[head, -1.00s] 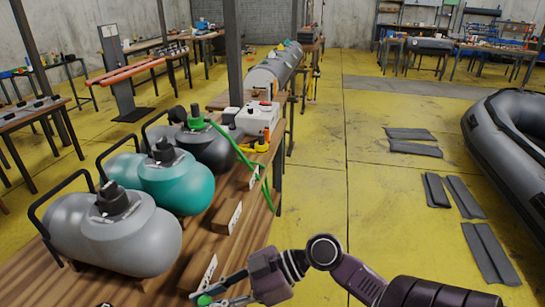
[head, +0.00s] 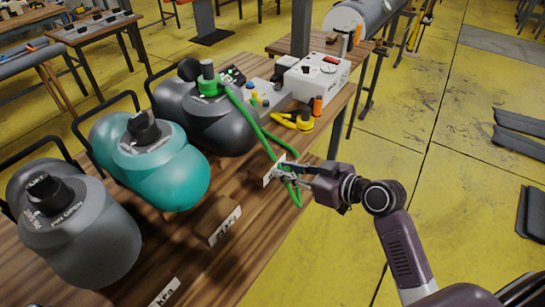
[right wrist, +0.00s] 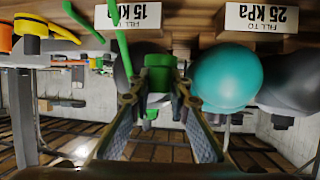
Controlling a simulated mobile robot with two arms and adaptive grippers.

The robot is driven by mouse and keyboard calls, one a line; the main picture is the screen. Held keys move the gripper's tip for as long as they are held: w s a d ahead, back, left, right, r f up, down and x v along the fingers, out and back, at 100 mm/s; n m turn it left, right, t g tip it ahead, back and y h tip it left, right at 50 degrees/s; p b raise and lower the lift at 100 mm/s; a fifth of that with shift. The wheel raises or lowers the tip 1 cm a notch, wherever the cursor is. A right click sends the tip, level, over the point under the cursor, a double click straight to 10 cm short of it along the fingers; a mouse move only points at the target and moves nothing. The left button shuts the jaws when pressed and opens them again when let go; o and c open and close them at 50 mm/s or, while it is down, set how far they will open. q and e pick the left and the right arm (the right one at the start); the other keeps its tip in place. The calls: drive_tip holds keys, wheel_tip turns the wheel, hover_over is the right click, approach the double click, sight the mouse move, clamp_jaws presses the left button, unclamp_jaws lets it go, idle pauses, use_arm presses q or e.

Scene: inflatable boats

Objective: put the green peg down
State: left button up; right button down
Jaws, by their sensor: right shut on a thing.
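The green peg (right wrist: 158,74) shows in the right wrist view as a short green cylinder between my fingertips. My right gripper (right wrist: 157,92) is shut on it. In the head view my right gripper (head: 282,171) is over the right edge of the wooden bench (head: 262,220), beside the green hose (head: 258,128) and a white label block (head: 272,173). There I cannot tell the peg from the hose. I cannot tell whether the peg touches anything. My left gripper is not in view.
A dark grey tank (head: 222,128), a teal tank (head: 165,175) and a grey tank (head: 85,245) stand along the bench. Behind are a white box (head: 318,78) and a yellow tool (head: 297,121).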

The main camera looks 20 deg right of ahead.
drive_tip(key=w+r+m+t+h, duration=0.1)
drive_tip(key=w+r+m+h, duration=0.2)
drive_tip(key=w+r, duration=0.4)
wheel_tip(320, 180, up, 6)
drive_tip(key=r+m+h, duration=0.1)
drive_tip(key=m+h, duration=0.2)
drive_tip(key=h, duration=0.1)
hover_over(267, 161)
drive_tip(key=shift+t, duration=0.4)
wheel_tip(267, 161, down, 20)
drive_tip(key=shift+w+f+p, duration=0.1)
drive_tip(key=shift+w+p, duration=0.05)
drive_tip(key=shift+p, duration=0.25)
drive_tip(key=c, duration=1.8)
unclamp_jaws()
drive_tip(key=v, duration=1.2)
